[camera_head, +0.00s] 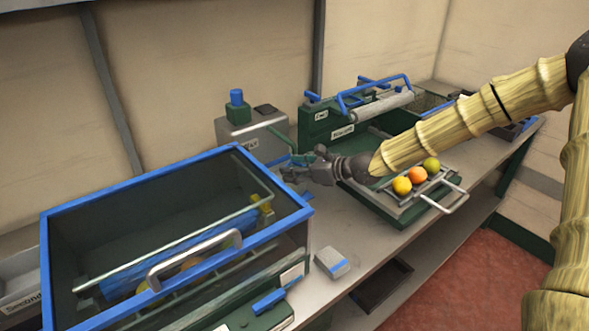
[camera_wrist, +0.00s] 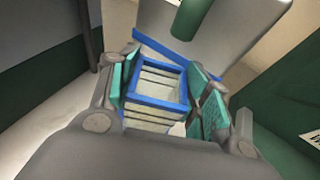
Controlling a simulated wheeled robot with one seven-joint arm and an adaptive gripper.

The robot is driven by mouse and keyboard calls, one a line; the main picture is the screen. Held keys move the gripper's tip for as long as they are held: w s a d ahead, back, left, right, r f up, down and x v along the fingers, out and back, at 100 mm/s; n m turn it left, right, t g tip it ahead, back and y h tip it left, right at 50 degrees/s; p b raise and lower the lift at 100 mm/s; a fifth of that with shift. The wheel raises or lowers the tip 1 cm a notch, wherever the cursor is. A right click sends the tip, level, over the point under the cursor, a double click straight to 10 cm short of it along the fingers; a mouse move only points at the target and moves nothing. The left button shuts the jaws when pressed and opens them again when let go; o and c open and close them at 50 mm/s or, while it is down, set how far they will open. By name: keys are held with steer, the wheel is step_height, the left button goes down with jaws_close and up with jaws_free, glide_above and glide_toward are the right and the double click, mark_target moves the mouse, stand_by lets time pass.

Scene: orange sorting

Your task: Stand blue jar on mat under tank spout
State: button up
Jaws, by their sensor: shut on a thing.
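My gripper (camera_head: 290,170) is shut on a square, blue-rimmed jar (camera_wrist: 157,82) with pale, slatted inner walls. In the wrist view the jar sits between the two teal finger pads, its open mouth toward the camera. In the head view the jar is not clearly visible at my gripper. The grey tank (camera_head: 243,137) stands against the wall just behind my gripper, with a green spout (camera_head: 277,133) on its right side. The spout also shows at the top of the wrist view (camera_wrist: 190,16). A blue strip (camera_wrist: 165,48) lies beyond the jar; I cannot tell whether it is the mat.
A blue-framed glass case (camera_head: 225,252) with a handle fills the left front. A green machine with a tray (camera_head: 426,199) holding three fruits (camera_head: 417,174) stands to the right. Bare counter (camera_head: 345,225) lies between.

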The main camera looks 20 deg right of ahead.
steer(key=o, duration=1.2)
steer(key=shift+r, duration=0.1)
steer(key=shift+r+p, duration=0.2)
steer(key=shift+p, duration=0.2)
steer(key=shift+s+d, duration=0.25)
steer(key=shift+v, duration=5.65)
